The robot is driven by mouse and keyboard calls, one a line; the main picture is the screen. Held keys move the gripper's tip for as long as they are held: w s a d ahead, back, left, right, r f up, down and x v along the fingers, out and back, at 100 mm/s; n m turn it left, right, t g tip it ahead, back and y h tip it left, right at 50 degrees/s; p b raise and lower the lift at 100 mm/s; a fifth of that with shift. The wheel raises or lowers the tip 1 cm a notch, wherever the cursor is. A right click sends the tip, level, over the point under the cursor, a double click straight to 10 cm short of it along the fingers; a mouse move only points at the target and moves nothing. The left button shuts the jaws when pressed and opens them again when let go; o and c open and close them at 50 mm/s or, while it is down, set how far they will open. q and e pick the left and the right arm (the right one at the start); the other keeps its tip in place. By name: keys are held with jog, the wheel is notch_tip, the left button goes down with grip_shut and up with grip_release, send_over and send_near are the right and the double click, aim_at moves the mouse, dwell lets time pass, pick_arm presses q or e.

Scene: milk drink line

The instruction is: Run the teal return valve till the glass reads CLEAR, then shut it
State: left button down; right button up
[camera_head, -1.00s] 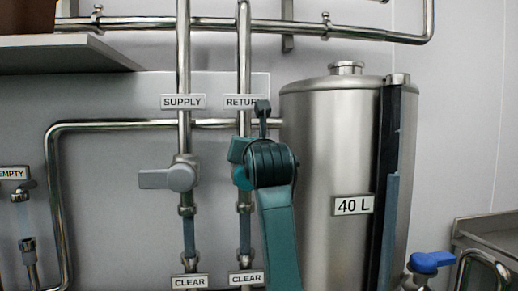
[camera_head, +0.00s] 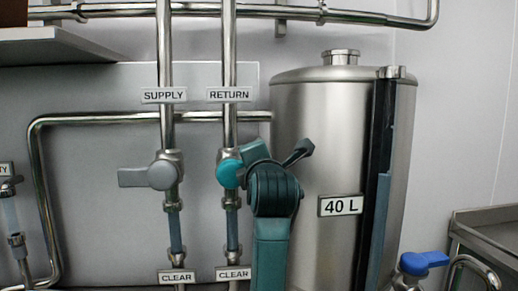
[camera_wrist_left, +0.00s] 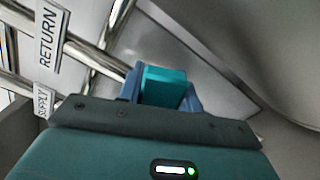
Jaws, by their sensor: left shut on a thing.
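The teal return valve (camera_head: 229,174) sits on the pipe under the RETURN label (camera_head: 229,95). My left gripper (camera_head: 256,152) is just right of its hub and hides most of the handle in the head view. In the left wrist view the teal handle (camera_wrist_left: 166,84) is between the fingers of my left gripper (camera_wrist_left: 163,99), which is shut on it. The return sight glass (camera_head: 232,230) looks blue-grey, above a CLEAR label (camera_head: 233,273). Whether liquid in it is clear cannot be told. My right gripper is not in view.
The silver supply valve (camera_head: 162,175) is left, its handle pointing left. A steel tank (camera_head: 315,130) labelled 40 L stands close on the right of my arm. A blue-handled tap (camera_head: 424,262) is at lower right. A shelf (camera_head: 60,45) juts out at upper left.

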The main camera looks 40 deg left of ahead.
pick_arm(q)
notch_tip(320, 180, down, 2)
jog(key=m+p, duration=0.1)
jog(key=m, duration=0.1)
jog(key=m+p, duration=0.2)
jog(key=shift+w+d+m, duration=0.15)
jog(key=shift+m, duration=0.15)
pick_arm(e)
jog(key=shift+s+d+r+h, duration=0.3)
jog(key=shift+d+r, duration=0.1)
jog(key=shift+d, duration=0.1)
pick_arm(q)
jog(key=shift+f, duration=0.25)
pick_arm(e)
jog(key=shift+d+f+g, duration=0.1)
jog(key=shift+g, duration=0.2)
pick_arm(q)
jog(key=c, duration=1)
grip_release()
jog(key=shift+o, duration=0.2)
jog(key=shift+r, duration=0.1)
